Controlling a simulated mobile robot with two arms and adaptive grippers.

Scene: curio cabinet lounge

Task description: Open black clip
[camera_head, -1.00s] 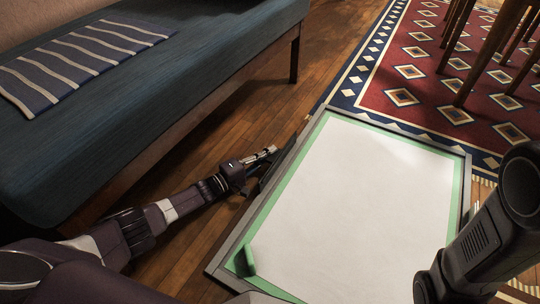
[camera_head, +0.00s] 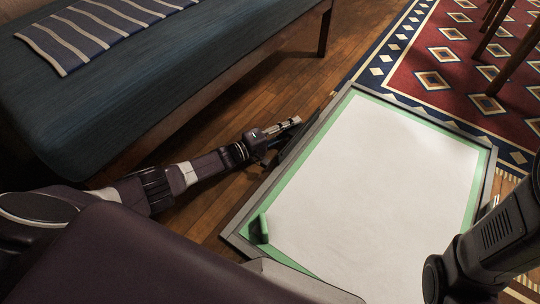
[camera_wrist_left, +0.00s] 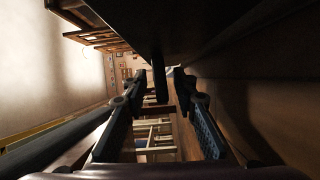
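The frame of a large board (camera_head: 243,213) lies at floor level in the head view, with a white sheet (camera_head: 375,190) edged in green. My left gripper (camera_head: 283,140) is beside the board's left edge; from the head I cannot tell whether it touches. In the left wrist view its two dark fingers (camera_wrist_left: 160,105) stand apart. A dark narrow piece (camera_wrist_left: 160,78) shows between and beyond them; I cannot tell whether it is the black clip. No black clip shows clearly. My right arm reaches to the board's right edge, and its gripper is hidden.
A blue bench (camera_head: 150,75) with a striped cloth (camera_head: 95,32) stands to the left. A strip of wooden floor (camera_head: 265,95) separates it from the board. A red patterned rug (camera_head: 440,60) and wooden furniture legs (camera_head: 505,55) are at the upper right.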

